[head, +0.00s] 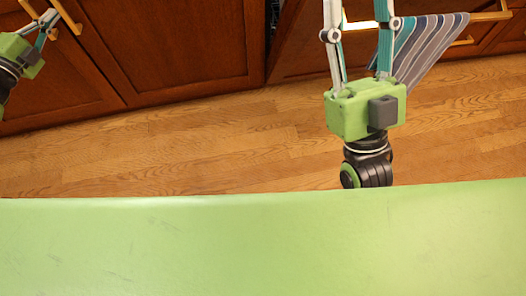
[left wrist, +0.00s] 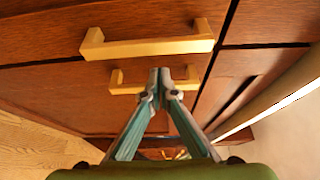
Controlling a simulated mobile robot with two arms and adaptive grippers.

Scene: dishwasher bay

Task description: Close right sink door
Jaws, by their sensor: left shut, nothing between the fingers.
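Two adjoining dark wood cabinet doors with gold handles stand at the upper left of the head view. The right one, apparently the right sink door (head: 185,45), looks roughly flush; I cannot tell whether a small gap remains. My left gripper (head: 52,14) is shut and empty beside the gold handles. In the left wrist view its closed tips (left wrist: 162,73) are in front of the lower handle (left wrist: 125,83), just under the upper handle (left wrist: 150,47); contact is unclear. My right gripper (head: 359,10) has its fingers spread apart, with the tips cut off at the top edge.
A striped towel (head: 430,45) hangs from a gold bar on the front at the right, close to my right gripper's fingers. The wood floor (head: 220,150) before the cabinets is clear. A pale counter edge (left wrist: 270,105) runs along the right of the wrist view.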

